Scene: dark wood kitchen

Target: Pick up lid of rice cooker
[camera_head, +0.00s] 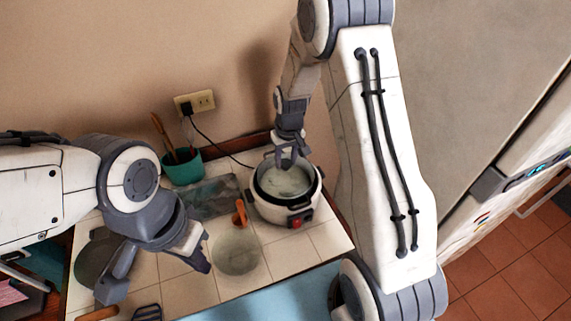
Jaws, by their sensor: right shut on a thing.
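The rice cooker (284,211) is a white round pot with a dark rim and a red control on its front, standing on the tiled counter. Its pale, glassy lid (287,182) shows within the dark rim, below my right gripper. My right gripper (288,160) comes down from above and is shut on the lid's top; its fingers hide the grip point. I cannot tell whether the lid is clear of the rim. My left gripper (157,280) is open and empty over the counter at the left, apart from the cooker.
A teal pot with utensils (182,168) stands by the wall, below a socket (195,103) with a plugged cord. A grey board (208,198), an orange item (240,213) and a pale round disc (237,254) lie left of the cooker. A fridge stands right.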

